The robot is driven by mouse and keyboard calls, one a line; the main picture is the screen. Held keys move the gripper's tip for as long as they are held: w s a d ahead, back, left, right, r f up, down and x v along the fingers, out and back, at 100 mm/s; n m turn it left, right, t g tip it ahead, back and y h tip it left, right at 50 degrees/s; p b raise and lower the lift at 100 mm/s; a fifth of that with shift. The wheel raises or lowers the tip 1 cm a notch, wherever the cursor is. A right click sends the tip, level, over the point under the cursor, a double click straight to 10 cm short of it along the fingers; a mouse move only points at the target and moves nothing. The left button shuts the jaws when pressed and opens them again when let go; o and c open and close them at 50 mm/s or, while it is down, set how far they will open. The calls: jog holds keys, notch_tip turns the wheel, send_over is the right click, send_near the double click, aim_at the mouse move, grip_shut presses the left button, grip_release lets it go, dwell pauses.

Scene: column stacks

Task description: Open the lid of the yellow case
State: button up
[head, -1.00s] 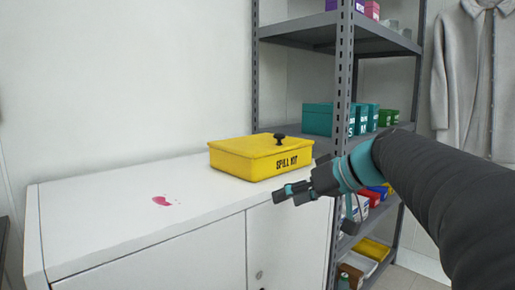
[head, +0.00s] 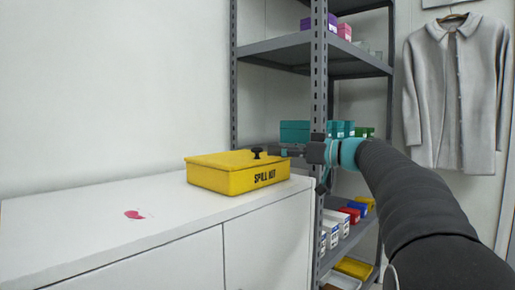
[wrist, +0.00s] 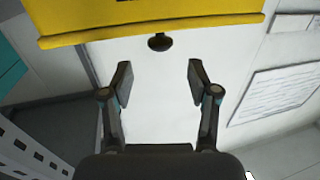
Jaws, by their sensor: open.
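The yellow case (head: 215,179), marked "SPILL KIT", sits on the white cabinet with its lid (head: 222,160) shut. A black knob (head: 257,152) stands on the lid near its right side. My gripper (head: 284,152) is just right of the knob, about level with it, pointing left. In the wrist view the case (wrist: 150,30) fills the top, and the knob (wrist: 160,42) lies ahead of my open, empty fingers (wrist: 158,84), roughly centred between them. The knob is apart from the fingers.
A grey metal shelf (head: 318,95) with teal boxes (head: 295,131) stands close behind my gripper. A grey coat (head: 455,95) hangs at the right.

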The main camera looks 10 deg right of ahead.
aim_at(258, 148)
jog(key=x, duration=0.7)
jog(key=shift+a+p, duration=0.1)
jog(key=shift+p, duration=0.25)
grip_shut()
